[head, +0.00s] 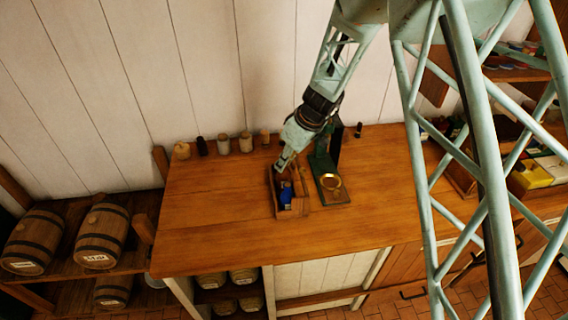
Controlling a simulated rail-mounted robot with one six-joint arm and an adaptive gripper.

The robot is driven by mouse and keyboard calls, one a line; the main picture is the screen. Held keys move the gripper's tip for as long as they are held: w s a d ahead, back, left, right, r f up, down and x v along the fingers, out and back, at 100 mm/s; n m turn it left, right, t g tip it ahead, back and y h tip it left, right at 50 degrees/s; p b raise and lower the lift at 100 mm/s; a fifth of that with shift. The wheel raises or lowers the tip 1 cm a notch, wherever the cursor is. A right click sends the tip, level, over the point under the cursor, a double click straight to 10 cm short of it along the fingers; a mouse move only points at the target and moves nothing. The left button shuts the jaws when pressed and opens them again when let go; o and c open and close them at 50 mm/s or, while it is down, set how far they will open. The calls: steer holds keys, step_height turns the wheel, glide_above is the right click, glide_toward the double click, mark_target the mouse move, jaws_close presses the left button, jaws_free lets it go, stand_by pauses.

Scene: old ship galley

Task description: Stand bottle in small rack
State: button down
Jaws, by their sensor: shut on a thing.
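The small rack (294,213) is a low wooden box on the galley table. A blue bottle (286,195) with a pale patch shows inside the rack's outline; I cannot tell whether it touches the rack's floor or how upright it is. My gripper (281,169) is over the rack's back end, pointing down, shut on the bottle. The fingertips and the bottle's top are small and partly hidden.
Just right of the rack stands a green stand with a brass ring (331,182). Several small jars (223,144) line the table's back edge. The wooden table (208,215) is clear to the left and front. Barrels (101,236) sit on a shelf at the left.

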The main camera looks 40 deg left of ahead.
steer(key=shift+f+b, duration=1.4)
steer(key=shift+b, duration=0.25)
steer(key=c, duration=2.4)
jaws_free()
steer(key=shift+f, duration=0.1)
steer(key=v, duration=1.2)
steer(key=shift+w, duration=0.15)
